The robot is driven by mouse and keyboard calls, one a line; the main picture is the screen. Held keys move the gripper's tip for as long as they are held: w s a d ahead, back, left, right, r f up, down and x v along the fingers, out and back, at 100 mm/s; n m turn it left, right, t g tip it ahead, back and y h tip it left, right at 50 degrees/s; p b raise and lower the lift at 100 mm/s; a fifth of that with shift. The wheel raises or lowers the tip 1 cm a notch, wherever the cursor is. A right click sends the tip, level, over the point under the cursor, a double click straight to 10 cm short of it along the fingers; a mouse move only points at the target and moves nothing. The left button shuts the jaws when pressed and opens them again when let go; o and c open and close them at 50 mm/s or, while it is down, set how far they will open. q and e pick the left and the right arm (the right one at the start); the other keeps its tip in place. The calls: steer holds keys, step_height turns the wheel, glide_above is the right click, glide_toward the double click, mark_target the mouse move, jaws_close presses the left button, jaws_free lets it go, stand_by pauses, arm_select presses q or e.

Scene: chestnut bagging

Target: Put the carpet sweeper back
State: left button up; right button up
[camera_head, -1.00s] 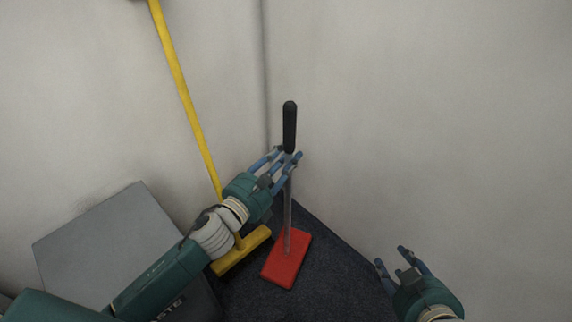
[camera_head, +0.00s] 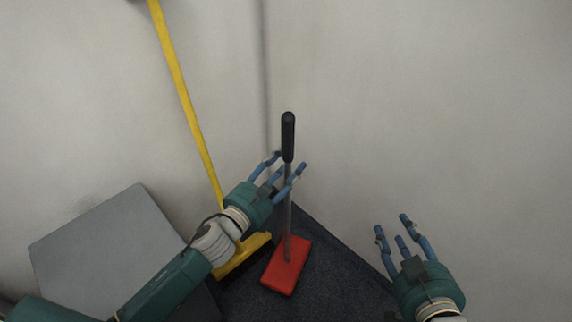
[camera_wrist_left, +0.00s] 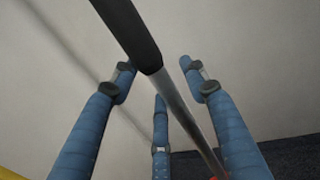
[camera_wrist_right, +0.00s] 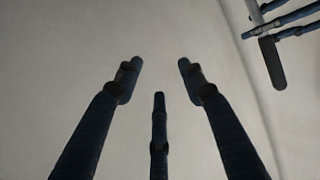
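The carpet sweeper has a red head (camera_head: 286,268), a thin metal shaft and a black grip (camera_head: 288,138). It stands nearly upright on the dark floor in the corner. My left gripper (camera_head: 284,165) is open around the upper shaft, just below the black grip. In the left wrist view the shaft (camera_wrist_left: 182,108) passes between the spread fingers, which do not close on it. My right gripper (camera_head: 392,226) is open and empty at the lower right, near the right wall. The right wrist view shows its spread fingers (camera_wrist_right: 158,72) and the sweeper's black grip (camera_wrist_right: 272,62).
A yellow broom (camera_head: 187,105) leans against the left wall, its head (camera_head: 243,256) on the floor left of the sweeper. A grey box-like bin (camera_head: 105,245) stands at the lower left. Two pale walls meet behind the sweeper. Dark carpet (camera_head: 335,285) is bare to its right.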

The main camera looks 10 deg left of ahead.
arm_select(q)
steer(key=s+a+n+y, duration=0.6)
steer(key=s+n, duration=0.5)
steer(key=n, duration=0.8)
steer(key=s+d+f+n+g+h, duration=0.1)
steer(key=s+d+f+n+g, duration=0.2)
steer(key=n, duration=1.5)
steer(key=s+g, duration=0.2)
steer(key=s, duration=0.1)
steer(key=shift+h+p, duration=0.3)
steer(key=shift+h, duration=0.1)
arm_select(e)
steer(key=s+f, duration=0.1)
steer(key=s+d+f+g, duration=0.1)
steer(key=f, duration=0.1)
steer(key=shift+f+g+h, duration=0.1)
steer(key=shift+g+h, duration=0.2)
